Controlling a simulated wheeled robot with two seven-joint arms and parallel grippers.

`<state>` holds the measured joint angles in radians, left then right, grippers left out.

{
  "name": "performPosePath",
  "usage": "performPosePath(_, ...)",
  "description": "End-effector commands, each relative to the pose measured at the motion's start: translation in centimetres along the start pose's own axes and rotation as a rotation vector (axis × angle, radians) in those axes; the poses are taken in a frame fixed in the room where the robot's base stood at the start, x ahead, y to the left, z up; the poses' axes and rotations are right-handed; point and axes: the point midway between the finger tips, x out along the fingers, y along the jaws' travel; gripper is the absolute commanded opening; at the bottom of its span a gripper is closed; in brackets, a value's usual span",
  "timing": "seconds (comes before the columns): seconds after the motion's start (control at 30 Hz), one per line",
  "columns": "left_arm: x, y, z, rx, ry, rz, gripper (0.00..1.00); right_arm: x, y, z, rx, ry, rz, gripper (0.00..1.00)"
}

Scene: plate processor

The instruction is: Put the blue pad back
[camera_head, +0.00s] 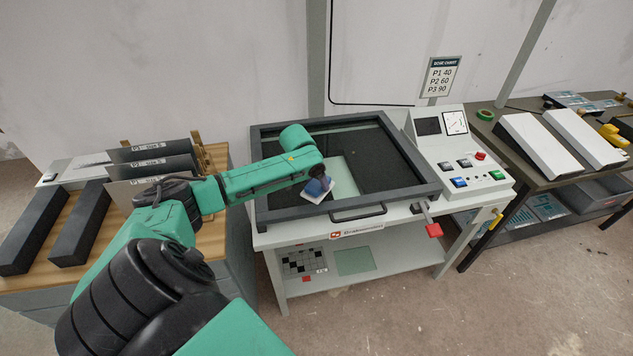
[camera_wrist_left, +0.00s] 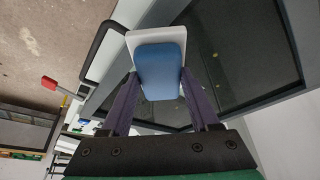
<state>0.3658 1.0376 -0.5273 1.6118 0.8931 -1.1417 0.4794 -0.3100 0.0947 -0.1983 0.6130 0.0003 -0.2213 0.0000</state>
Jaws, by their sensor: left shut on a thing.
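The blue pad (camera_head: 315,187) has a white base and shows over the front part of the machine's dark framed glass. It also shows close up in the left wrist view (camera_wrist_left: 160,70). My left gripper (camera_wrist_left: 163,95) is shut on the pad, with its two fingers on either side of the blue part. In the head view the left arm reaches in from the left to the pad, and its wrist hides part of the glass. I cannot tell whether the pad touches the glass. My right gripper is in neither view.
The machine's dark frame (camera_head: 415,190) has a front handle (camera_head: 358,213) and a red-ended lever (camera_head: 433,230). A control panel (camera_head: 460,155) stands to its right. Dark upright plates (camera_head: 150,152) stand on the wooden bench at left. A side table (camera_head: 540,175) holds sloped white boxes.

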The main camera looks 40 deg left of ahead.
Motion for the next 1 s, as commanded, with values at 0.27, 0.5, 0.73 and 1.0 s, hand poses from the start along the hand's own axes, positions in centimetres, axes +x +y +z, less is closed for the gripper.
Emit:
performPosePath(0.27,0.3,3.3,3.8,0.024,-0.004,0.008,0.1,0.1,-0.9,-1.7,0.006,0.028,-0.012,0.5)
performPosePath(0.5,0.7,8.1,9.0,0.05,-0.005,0.024,0.1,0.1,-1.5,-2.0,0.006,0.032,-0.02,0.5)
performPosePath(0.73,1.1,13.5,15.0,0.078,-0.005,0.039,0.1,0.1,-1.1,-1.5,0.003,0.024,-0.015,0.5)
performPosePath(1.0,1.5,19.2,21.3,0.109,-0.005,0.052,0.1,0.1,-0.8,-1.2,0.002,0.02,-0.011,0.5)
